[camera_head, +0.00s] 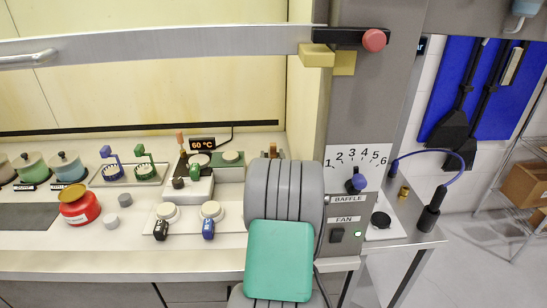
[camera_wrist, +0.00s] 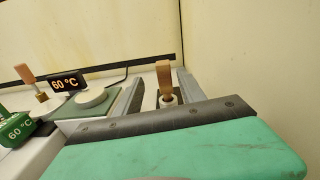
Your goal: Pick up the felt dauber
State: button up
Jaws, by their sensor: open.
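A wooden-handled tool, which looks like the felt dauber (camera_wrist: 166,80), stands upright in the wrist view with its lower end in a pale holder. My gripper (camera_wrist: 161,77) is open, with one grey finger on each side of the tool and no clear contact. A second wooden-handled tool (camera_wrist: 27,76) leans at the left of the wrist view and shows in the head view (camera_head: 180,142). I cannot fully tell which one is the felt dauber. In the head view my arm hides most of my gripper and the near tool.
A 60 °C display (camera_head: 203,143) and a pale round pad (camera_wrist: 91,97) are left of my gripper. A red jar (camera_head: 79,205) and several lidded pots are farther left. A wall rises behind; a grey panel with a dial (camera_head: 356,184) stands at right. An overhead sash bar (camera_head: 150,44) crosses above.

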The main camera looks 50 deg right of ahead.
aim_at(273, 143)
jog(key=shift+m+h, duration=0.4)
jog(key=shift+m, duration=0.2)
jog(key=p+x, duration=0.1)
jog(key=x, duration=0.3)
jog(key=p+x, duration=0.1)
jog(key=x, duration=0.3)
jog(key=shift+s+d, duration=0.2)
jog(key=shift+d, duration=0.05)
grip_shut()
